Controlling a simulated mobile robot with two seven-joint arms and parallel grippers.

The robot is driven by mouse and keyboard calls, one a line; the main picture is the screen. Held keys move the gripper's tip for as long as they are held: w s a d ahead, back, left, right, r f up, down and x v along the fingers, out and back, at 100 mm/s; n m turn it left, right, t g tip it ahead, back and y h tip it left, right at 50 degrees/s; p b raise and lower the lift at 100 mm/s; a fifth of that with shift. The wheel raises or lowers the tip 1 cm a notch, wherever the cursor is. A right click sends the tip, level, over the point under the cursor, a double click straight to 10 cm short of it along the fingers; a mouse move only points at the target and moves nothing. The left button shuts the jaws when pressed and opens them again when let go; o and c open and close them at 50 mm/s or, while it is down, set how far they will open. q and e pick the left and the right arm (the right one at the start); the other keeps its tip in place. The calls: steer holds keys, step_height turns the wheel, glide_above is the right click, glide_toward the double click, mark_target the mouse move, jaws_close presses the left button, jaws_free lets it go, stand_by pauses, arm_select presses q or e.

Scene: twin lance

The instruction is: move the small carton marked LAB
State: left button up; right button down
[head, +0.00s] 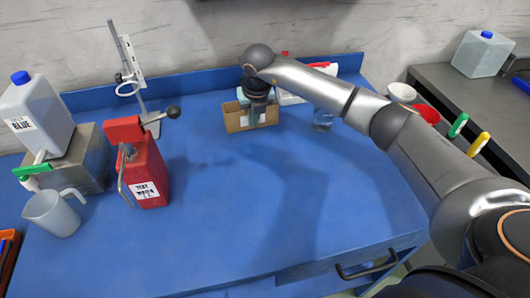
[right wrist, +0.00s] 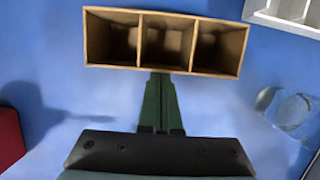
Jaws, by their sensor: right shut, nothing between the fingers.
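A small brown open box (head: 236,121) stands at the back middle of the blue table. A pale patch shows on its front, but I cannot read LAB on it, so I cannot tell whether it is the carton. In the right wrist view the box (right wrist: 110,66) has three compartments that look empty. My right gripper (head: 254,117) points down at the box in the head view. In the right wrist view its green fingers (right wrist: 159,80) are shut together with nothing between them, and their tips overlap the box's near edge. Contact cannot be told. My left gripper is not in view.
A clear glass (head: 322,121) and a white tray (head: 288,98) stand right of the box. A red can (head: 148,175), a metal stand (head: 135,75), a jug (head: 52,213) and a white container (head: 36,117) are at left. The table's front middle is clear.

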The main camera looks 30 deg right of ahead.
steer(key=w, duration=0.1)
steer(key=w+b, duration=0.1)
steer(key=w, duration=0.2)
steer(key=shift+w+d+f+b, duration=0.1)
steer(key=shift+w+d+b, duration=0.05)
steer(key=shift+d+b, duration=0.2)
steer(key=shift+w+d+b, duration=0.2)
steer(key=shift+w+b, duration=0.25)
steer(key=shift+w, duration=0.65)
steer(key=shift+w+d, duration=0.15)
steer(key=shift+w, duration=0.4)
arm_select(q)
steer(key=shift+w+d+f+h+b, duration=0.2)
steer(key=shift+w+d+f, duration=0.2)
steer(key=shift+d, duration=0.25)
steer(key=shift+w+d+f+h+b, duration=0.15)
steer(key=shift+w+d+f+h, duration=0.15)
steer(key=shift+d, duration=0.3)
arm_select(e)
steer(key=shift+w+d, duration=0.15)
steer(key=shift+w, duration=0.2)
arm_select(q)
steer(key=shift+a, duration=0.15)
arm_select(e)
steer(key=shift+s, duration=0.1)
